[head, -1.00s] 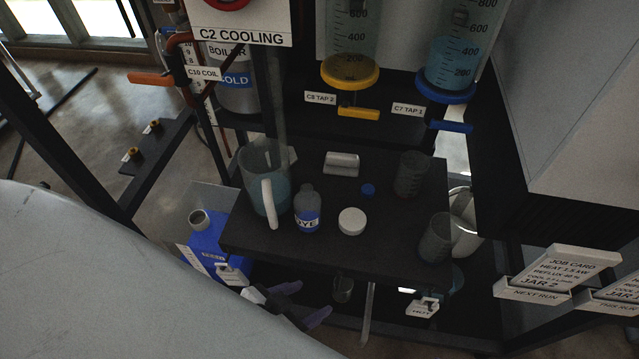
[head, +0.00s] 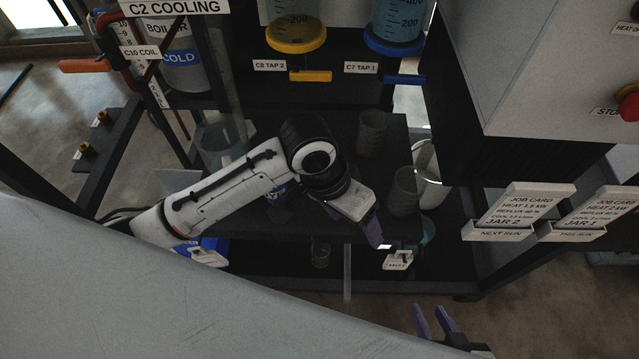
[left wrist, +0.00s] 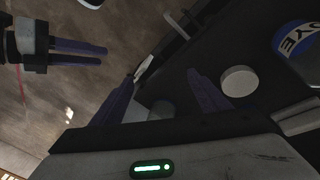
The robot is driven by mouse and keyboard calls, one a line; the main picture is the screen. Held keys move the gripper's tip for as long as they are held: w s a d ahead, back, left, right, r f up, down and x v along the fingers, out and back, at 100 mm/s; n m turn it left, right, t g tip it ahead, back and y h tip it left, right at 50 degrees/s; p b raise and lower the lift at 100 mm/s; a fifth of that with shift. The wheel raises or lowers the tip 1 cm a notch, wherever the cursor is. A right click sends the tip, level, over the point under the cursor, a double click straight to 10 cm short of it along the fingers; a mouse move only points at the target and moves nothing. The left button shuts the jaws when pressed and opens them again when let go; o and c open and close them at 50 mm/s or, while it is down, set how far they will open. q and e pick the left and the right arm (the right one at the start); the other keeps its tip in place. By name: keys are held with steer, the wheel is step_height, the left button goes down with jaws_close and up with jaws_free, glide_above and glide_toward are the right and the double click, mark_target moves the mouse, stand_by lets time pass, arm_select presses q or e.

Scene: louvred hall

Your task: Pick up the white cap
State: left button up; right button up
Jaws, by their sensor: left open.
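The white cap (left wrist: 239,81) lies on the dark shelf in the left wrist view, right of my left gripper's fingers. In the head view my left arm hides it. My left gripper (left wrist: 161,76) is open and empty, its purple fingers apart. In the head view it hangs at the shelf's front edge (head: 374,232). My right gripper (head: 434,322) is low in the head view, clear of the shelf, fingers apart with nothing between them. It also shows at upper left in the left wrist view (left wrist: 80,53).
The DYE bottle (left wrist: 296,42) stands near the cap. Dark cups (head: 372,133) and (head: 405,190) stand on the right of the shelf (head: 340,130). A large jug (head: 222,140) is partly behind my left arm. Job card holders (head: 512,232) are at right.

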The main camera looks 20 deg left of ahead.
arm_select(q)
steer(key=w+a+r+n+g+y, duration=0.1)
steer(key=w+a+r+n+y, duration=0.15)
steer(key=w+a, duration=0.2)
steer(key=w+a+r+n+y, duration=0.1)
steer(key=w+a+r, duration=0.2)
steer(key=w+a, duration=0.15)
steer(key=f, duration=0.2)
steer(key=w+f, duration=0.1)
steer(key=f, duration=0.1)
steer(key=shift+a+f+b, duration=0.1)
steer(key=shift+f+b, duration=0.15)
steer(key=shift+b, duration=0.1)
steer(key=f, duration=0.4)
steer(key=shift+s+a+f+b, duration=0.15)
steer(key=shift+s+a+b, duration=0.1)
steer(key=shift+b, duration=0.05)
steer(key=shift+f, duration=0.55)
steer(key=c, duration=1.1)
step_height(320, 180, up, 9)
steer(key=p, duration=0.1)
steer(key=shift+r, duration=0.55)
